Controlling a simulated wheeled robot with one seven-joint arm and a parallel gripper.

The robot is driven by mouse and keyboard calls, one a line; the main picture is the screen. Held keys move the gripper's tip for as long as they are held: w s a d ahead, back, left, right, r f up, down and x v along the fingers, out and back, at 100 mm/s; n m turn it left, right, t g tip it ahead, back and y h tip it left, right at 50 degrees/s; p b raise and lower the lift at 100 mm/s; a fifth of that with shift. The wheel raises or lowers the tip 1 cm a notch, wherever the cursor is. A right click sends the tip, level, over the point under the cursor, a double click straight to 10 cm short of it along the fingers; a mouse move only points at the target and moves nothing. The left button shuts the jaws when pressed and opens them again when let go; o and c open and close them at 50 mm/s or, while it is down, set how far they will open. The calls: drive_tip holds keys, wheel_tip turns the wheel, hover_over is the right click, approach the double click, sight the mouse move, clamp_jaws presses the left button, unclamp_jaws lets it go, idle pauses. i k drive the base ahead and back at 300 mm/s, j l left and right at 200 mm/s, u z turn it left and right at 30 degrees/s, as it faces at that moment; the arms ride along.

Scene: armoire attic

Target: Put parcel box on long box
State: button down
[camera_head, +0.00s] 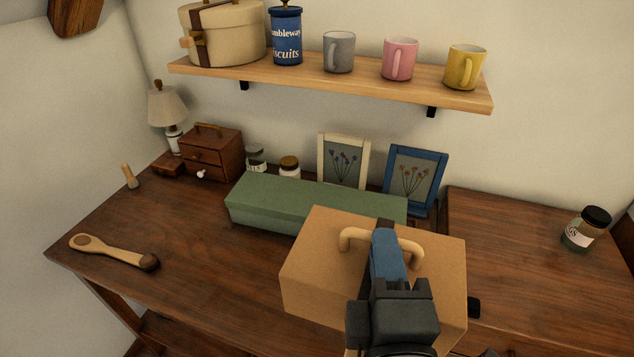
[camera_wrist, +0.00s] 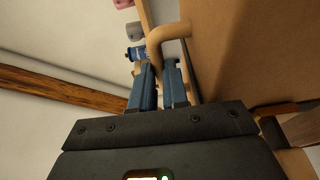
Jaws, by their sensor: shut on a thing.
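The parcel box (camera_head: 315,270) is a tan cardboard box with a pale curved handle (camera_head: 408,246) on top. My gripper (camera_head: 385,238) is shut on that handle; in the wrist view my gripper (camera_wrist: 163,80) has its blue fingers around the handle (camera_wrist: 165,36), with the box (camera_wrist: 235,50) on the right. The long box (camera_head: 290,203) is green and lies on the wooden table (camera_head: 190,225). The parcel box is in front of its right end in the head view and hides part of it. The parcel box's underside and the gap below it are hidden.
Behind the long box stand a cream frame (camera_head: 322,160), a blue frame (camera_head: 392,165) and small jars (camera_head: 289,168). A wooden shelf (camera_head: 300,75) with mugs hangs above. A wooden spoon (camera_head: 115,250) lies at left; a jar (camera_head: 586,230) stands at right.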

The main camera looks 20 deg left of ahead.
sight(319, 193)
drive_tip(key=i+j, duration=0.25)
drive_tip(key=i, duration=0.2)
drive_tip(key=i+j, duration=0.2)
drive_tip(key=i, duration=0.2)
